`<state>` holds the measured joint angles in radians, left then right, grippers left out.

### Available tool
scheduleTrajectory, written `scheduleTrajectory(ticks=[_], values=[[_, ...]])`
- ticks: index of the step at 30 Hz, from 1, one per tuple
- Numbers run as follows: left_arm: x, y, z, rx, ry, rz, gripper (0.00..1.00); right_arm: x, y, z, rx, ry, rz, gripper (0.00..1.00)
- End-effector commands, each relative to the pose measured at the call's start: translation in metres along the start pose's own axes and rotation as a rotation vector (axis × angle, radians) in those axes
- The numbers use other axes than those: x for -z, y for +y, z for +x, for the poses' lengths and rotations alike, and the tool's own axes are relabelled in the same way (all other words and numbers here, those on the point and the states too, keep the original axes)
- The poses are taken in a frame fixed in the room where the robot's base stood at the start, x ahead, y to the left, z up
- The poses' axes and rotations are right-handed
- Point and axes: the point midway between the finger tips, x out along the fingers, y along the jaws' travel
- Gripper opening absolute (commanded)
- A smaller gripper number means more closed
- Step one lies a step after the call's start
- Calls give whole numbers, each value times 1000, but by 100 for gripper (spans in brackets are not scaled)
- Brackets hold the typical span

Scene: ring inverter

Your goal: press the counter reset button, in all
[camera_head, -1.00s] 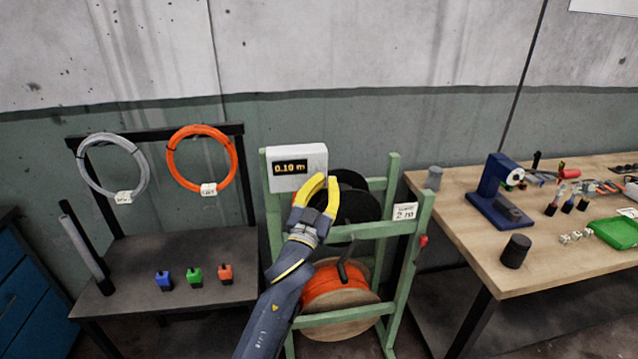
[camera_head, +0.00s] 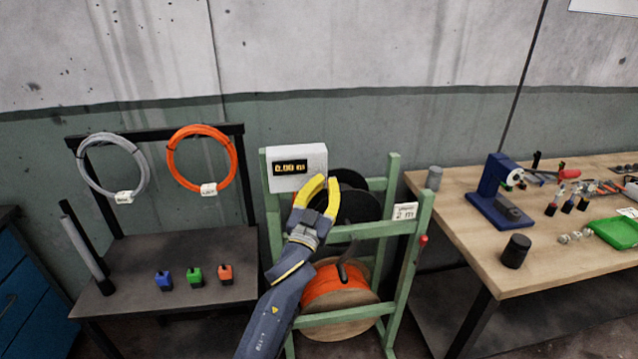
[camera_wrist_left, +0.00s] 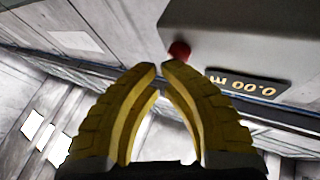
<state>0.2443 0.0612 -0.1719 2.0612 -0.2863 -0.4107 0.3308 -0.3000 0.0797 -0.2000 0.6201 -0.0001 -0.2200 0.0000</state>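The counter (camera_head: 312,160) is a white box on top of the green reel stand. Its display (camera_head: 290,168) reads 0.00 m. My left gripper (camera_head: 327,180) has yellow fingers and is at the counter's lower right corner, with its tips together and nothing seen between them. In the left wrist view the red reset button (camera_wrist_left: 179,50) sticks out of the grey counter housing (camera_wrist_left: 235,35). The gripper tips (camera_wrist_left: 160,66) are right beside the button; I cannot tell whether they touch it. The button is hidden in the head view. My right gripper is not in view.
The green stand (camera_head: 391,200) carries an orange cable spool (camera_head: 335,290) and a black reel (camera_head: 357,205) close to my left arm. A dark table (camera_head: 215,260) with small coloured blocks stands left. A wooden bench (camera_head: 465,235) with tools stands right.

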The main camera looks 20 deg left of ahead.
Motion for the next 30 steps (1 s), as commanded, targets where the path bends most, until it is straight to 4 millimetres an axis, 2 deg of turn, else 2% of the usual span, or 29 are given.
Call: scheduleTrajectory(ticks=[6,19,30], values=[[4,4,-7,0,1,-2,0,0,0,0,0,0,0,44],[6,6,-11,0,1,-1,0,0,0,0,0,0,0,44],[18,19,-34,0,0,-2,0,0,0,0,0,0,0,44]])
